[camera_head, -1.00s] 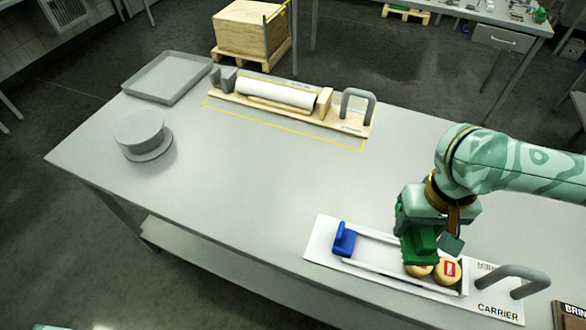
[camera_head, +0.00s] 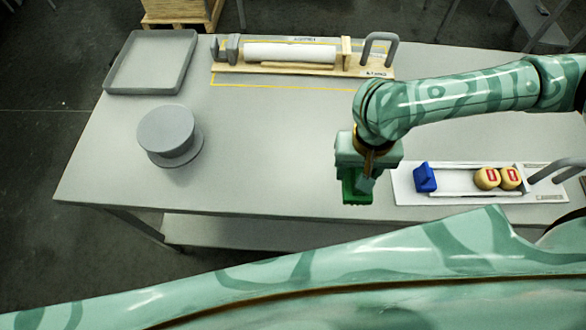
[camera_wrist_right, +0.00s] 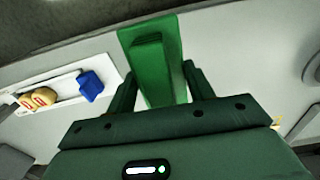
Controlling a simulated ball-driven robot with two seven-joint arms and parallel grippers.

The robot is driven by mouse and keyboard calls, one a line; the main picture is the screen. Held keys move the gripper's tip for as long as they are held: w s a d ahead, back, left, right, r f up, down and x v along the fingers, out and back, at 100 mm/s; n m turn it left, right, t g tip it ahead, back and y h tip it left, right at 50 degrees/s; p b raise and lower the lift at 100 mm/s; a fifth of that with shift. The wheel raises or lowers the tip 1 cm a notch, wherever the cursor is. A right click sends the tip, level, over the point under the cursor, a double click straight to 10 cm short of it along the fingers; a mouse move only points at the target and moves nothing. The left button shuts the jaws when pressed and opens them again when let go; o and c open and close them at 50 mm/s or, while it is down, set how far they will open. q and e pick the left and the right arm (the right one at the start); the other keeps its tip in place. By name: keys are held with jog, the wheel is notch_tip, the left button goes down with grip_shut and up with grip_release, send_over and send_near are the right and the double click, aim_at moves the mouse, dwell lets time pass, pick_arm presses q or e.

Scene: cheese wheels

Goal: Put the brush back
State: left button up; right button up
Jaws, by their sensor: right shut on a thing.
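My right gripper (camera_head: 360,180) is shut on a bright green block-like thing, the brush (camera_head: 352,190), held at the bench's near edge, just left of the white carrier. In the right wrist view the brush (camera_wrist_right: 150,55) sticks out from between the dark green fingers of the gripper (camera_wrist_right: 160,85), with bench surface on both sides. Its underside is hidden, and I cannot tell its height above the bench. A dark sliver (camera_head: 584,184) shows at the right picture edge; its marking cannot be read. My left gripper is not in view.
The white carrier (camera_head: 455,194) holds a blue block (camera_head: 425,178) and two cheese wheels (camera_head: 487,178). A wooden fixture with a white roll (camera_head: 290,53) is at the back. A grey tray (camera_head: 112,88) and round grey stand (camera_head: 166,130) are left. The bench middle is clear.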

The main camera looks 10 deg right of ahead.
jog(key=w+a+f+b, duration=0.1)
jog(key=w+a+f, duration=0.1)
jog(key=w, duration=0.1)
jog(key=w+a+f+b, duration=0.2)
jog(key=w+f, duration=0.1)
jog(key=w+a+f+b, duration=0.1)
jog(key=w+a+f, duration=0.2)
jog(key=shift+a+f+b, duration=0.1)
jog(key=shift+b, duration=0.2)
jog(key=shift+w+a+f, duration=0.15)
jog(key=shift+w+f, duration=0.15)
jog(key=shift+f, duration=0.05)
jog(key=f, duration=0.1)
jog(key=f+b, duration=0.2)
jog(key=f, duration=0.1)
jog(key=shift+w+a, duration=0.25)
jog(key=shift+w, duration=0.05)
jog(key=shift+r, duration=0.1)
jog(key=o, duration=0.9)
notch_tip(320, 180, up, 12)
jog(key=p, duration=0.4)
